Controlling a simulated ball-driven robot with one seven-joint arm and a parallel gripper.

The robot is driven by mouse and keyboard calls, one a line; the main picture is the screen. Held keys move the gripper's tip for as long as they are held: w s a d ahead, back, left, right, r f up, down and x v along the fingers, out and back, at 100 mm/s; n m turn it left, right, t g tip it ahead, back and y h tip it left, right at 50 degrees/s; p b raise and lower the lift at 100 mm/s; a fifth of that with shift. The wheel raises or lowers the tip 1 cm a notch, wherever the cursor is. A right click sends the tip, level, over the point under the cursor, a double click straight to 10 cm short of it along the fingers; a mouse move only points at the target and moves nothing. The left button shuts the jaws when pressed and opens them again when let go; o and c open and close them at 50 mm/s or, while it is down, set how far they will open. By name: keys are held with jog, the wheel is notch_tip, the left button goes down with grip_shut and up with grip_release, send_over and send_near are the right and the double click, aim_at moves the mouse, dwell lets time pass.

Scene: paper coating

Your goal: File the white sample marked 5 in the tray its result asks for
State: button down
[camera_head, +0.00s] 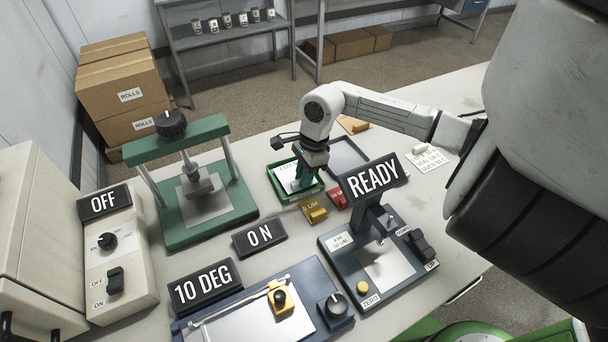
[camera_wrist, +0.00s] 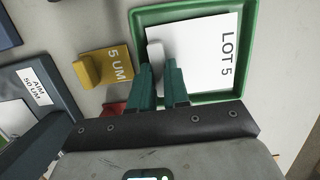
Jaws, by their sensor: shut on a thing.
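The white sample (camera_wrist: 206,62) marked LOT 5 lies within the green tray (camera_wrist: 252,42) in the wrist view. A white tab (camera_wrist: 155,52) stands at its left edge. My gripper (camera_wrist: 160,72) is shut on this tab, its teal fingers on either side. In the head view the sample (camera_head: 285,174) shows in the green tray (camera_head: 272,181) with my gripper (camera_head: 303,184) over its right part. Whether the sample rests fully on the tray floor is unclear. A dark grey tray (camera_head: 359,168) lies behind and to the right, partly hidden by my arm.
The yellow 5 UM block (camera_head: 313,211) and a red block (camera_head: 337,199) lie close in front. The gauge with its READY sign (camera_head: 373,179) stands nearer. A green press (camera_head: 160,150) is left. A written card (camera_head: 428,166) lies right, with bare table around it.

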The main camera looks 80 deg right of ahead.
jog(key=shift+f+b, duration=0.55)
jog(key=shift+f, duration=0.05)
jog(key=c, duration=1)
grip_release()
jog(key=b+v, duration=0.2)
jog(key=v, duration=0.9)
